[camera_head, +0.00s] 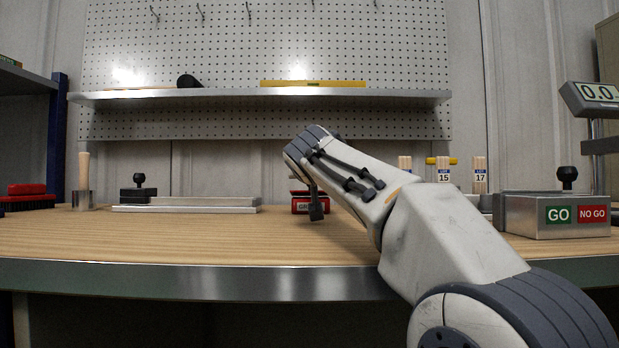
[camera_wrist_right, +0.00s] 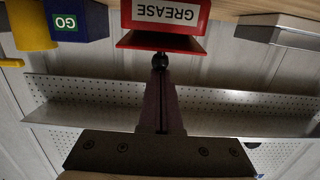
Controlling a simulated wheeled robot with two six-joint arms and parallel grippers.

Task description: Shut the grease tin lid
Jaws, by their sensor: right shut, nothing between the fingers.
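The grease tin (camera_head: 299,208) is a small red box with a white label on the bench, partly hidden behind my right gripper in the head view. In the right wrist view, which is upside down, the tin (camera_wrist_right: 166,13) shows its GREASE label. Its red lid (camera_wrist_right: 135,41) shows as a tilted panel at the tin's top edge and looks partly open. My right gripper (camera_head: 316,210) is shut and empty, pointing down in front of the tin. Its fingertips (camera_wrist_right: 160,62) appear close to the lid's edge; I cannot tell whether they touch. My left gripper is out of view.
A silver GO/NO GO box (camera_head: 525,216) stands to the right. Numbered wooden sticks (camera_head: 444,172) stand behind my right arm. A pale flat tray (camera_head: 185,206) lies left of the tin. A shelf (camera_head: 250,96) spans the pegboard behind. The bench front is clear.

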